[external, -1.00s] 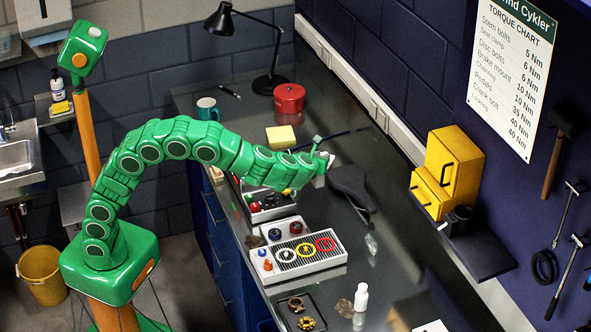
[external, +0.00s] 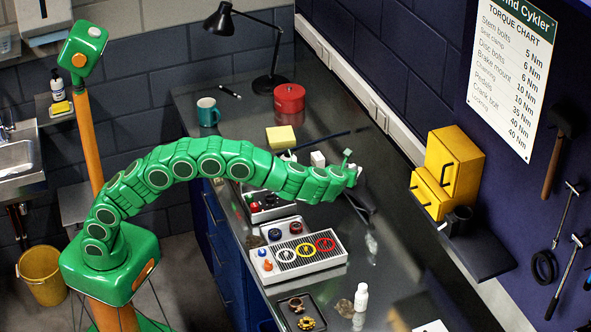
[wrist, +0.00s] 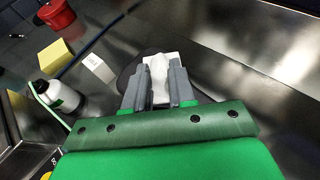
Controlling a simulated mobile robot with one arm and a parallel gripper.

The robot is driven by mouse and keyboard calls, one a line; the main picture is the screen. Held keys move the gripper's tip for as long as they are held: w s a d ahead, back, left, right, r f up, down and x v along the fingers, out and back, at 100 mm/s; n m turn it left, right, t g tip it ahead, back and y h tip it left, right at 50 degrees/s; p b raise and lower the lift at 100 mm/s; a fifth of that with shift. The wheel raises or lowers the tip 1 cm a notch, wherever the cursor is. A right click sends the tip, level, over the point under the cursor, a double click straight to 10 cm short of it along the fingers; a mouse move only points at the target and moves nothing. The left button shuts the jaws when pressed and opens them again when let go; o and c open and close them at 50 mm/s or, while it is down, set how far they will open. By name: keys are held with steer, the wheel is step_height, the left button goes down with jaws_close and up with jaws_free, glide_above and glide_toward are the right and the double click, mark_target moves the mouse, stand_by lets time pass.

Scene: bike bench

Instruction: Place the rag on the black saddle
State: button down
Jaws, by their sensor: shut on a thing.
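My gripper (external: 355,174) is stretched out over the bench at the end of the green arm. In the wrist view its grey jaws (wrist: 159,84) are shut on a crumpled white rag (wrist: 160,68), which sticks out between and beyond the fingertips. The black saddle (wrist: 125,79) shows as a dark rounded shape beneath and behind the jaws. In the external view most of the saddle (external: 366,205) is hidden by the gripper, with only part showing below it. The rag appears above the saddle; I cannot tell whether it touches.
A white bottle (wrist: 62,96) shows left in the wrist view. A parts tray (external: 300,262) lies nearer. Bench right of the saddle looks clear.

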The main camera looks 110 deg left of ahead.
steer(key=shift+w+a+f, duration=0.3)
steer(key=shift+w+f, duration=0.1)
steer(key=shift+f, duration=0.2)
steer(key=shift+w+a+f, duration=0.3)
steer(key=shift+w+f, duration=0.1)
steer(key=shift+f, duration=1.8)
steer(key=shift+f, duration=0.15)
steer(key=c, duration=0.9)
jaws_free()
steer(key=shift+c, duration=0.2)
steer(key=shift+r, duration=0.2)
steer(key=v, duration=1.1)
steer(key=shift+d, duration=0.4)
steer(key=shift+r, duration=0.2)
